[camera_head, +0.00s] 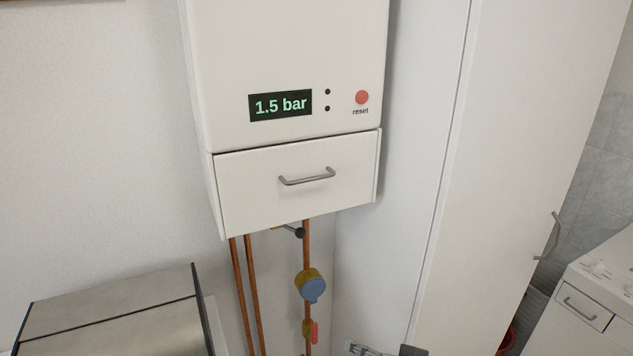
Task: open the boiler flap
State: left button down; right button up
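The white boiler (230,60) hangs on the wall in the head view, with a green "1.5 bar" display and a red reset button. Its flap (250,190) is the white front panel at the bottom, and it is shut. A grey bar handle (307,177) sits in the middle of the flap. A small grey and black part at the bottom edge looks like my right gripper (385,350), below and to the right of the flap and apart from it. Most of it is cut off, so its fingers cannot be judged. My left gripper is not in view.
Copper pipes (307,246) with a blue and brass valve (312,287) run below the boiler. A steel-topped box (110,308) stands at the lower left. A tall white cabinet or door panel (500,150) is at right, with a white appliance (595,285) beyond it. Space before the flap is clear.

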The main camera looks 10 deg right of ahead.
jog(key=w+a+r+m+t+y, duration=0.1)
jog(key=w+r+t+y, duration=0.1)
jog(key=w+r, duration=0.35)
jog(key=w+a+r+m+t+y, duration=0.1)
jog(key=w+r+m+y, duration=0.1)
jog(key=r, duration=0.7)
jog(key=m+t+y, duration=0.2)
jog(key=m+y, duration=0.2)
send_near(317, 185)
notch_tip(317, 185, up, 4)
jog(key=s+a, duration=0.3)
jog(key=p+x, duration=0.1)
jog(key=x, duration=0.1)
jog(key=p+x, duration=0.1)
jog(key=x, duration=0.1)
jog(key=p+x, duration=0.1)
jog(key=x, duration=0.2)
jog(key=shift+w+d+f, duration=0.15)
jog(key=shift+f, duration=0.15)
grip_shut()
jog(key=shift+f, duration=0.15)
